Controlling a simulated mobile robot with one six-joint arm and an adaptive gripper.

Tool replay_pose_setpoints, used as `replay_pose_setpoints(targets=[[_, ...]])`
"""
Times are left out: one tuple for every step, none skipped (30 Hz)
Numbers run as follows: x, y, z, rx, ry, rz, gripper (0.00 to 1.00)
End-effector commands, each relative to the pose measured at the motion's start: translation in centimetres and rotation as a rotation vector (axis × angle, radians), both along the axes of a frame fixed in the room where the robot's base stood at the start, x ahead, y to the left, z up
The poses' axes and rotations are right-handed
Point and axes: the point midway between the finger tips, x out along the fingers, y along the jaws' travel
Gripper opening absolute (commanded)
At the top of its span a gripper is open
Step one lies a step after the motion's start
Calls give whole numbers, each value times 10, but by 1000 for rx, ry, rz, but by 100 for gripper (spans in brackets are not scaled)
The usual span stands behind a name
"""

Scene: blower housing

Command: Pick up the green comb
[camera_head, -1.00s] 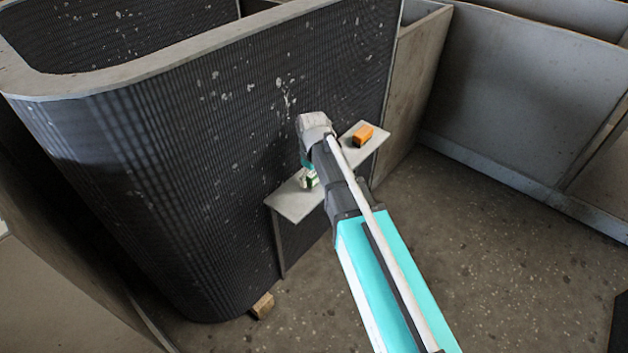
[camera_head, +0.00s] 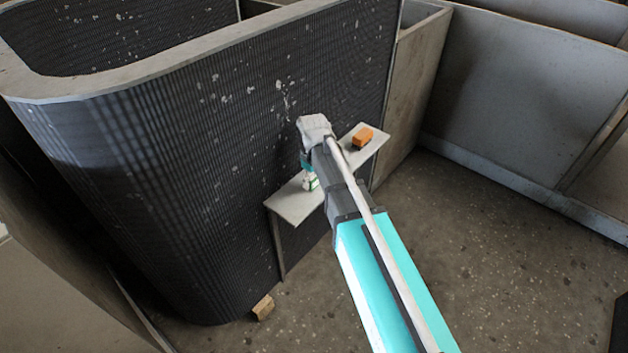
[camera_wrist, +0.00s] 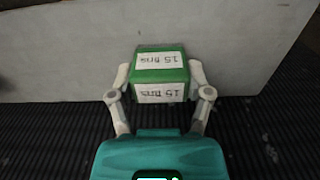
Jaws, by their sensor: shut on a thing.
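The green comb is a small green block with white labels reading "15 fins", upside down in the wrist view (camera_wrist: 160,76). My gripper (camera_wrist: 160,84) has one grey finger on each side of it and is shut on it. In the head view, the comb (camera_head: 312,185) shows as a small green and white patch at the narrow grey shelf (camera_head: 290,205), below my wrist. My arm hides part of it there. I cannot tell whether it touches the shelf or is just clear of it.
An orange block (camera_head: 363,138) sits on the shelf's right end. A tall dark ribbed wall (camera_head: 200,170) rises right behind the shelf. A wooden block (camera_head: 263,307) lies on the floor near the wall's base. The floor at the right (camera_head: 490,240) is open.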

Motion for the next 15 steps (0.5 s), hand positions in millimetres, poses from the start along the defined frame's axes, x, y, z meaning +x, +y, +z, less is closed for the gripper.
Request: replay_pose_setpoints(targets=[[0, 0, 1, 0, 0, 0, 15], [0, 0, 2, 0, 0, 0, 15], [0, 0, 3, 0, 0, 0, 15], [0, 0, 3, 0, 0, 0, 15], [0, 0, 4, 0, 0, 0, 15], [0, 0, 6, 0, 0, 0, 15], [0, 0, 8, 0, 0, 0, 15], [0, 0, 9, 0, 0, 0, 15], [0, 0, 12, 0, 0, 0, 15], [0, 0, 14, 0, 0, 0, 15], [0, 0, 16, 0, 0, 0, 15], [0, 0, 19, 0, 0, 0, 15], [0, 0, 22, 0, 0, 0, 15], [0, 0, 24, 0, 0, 0, 15], [0, 0, 28, 0, 0, 0, 15]])
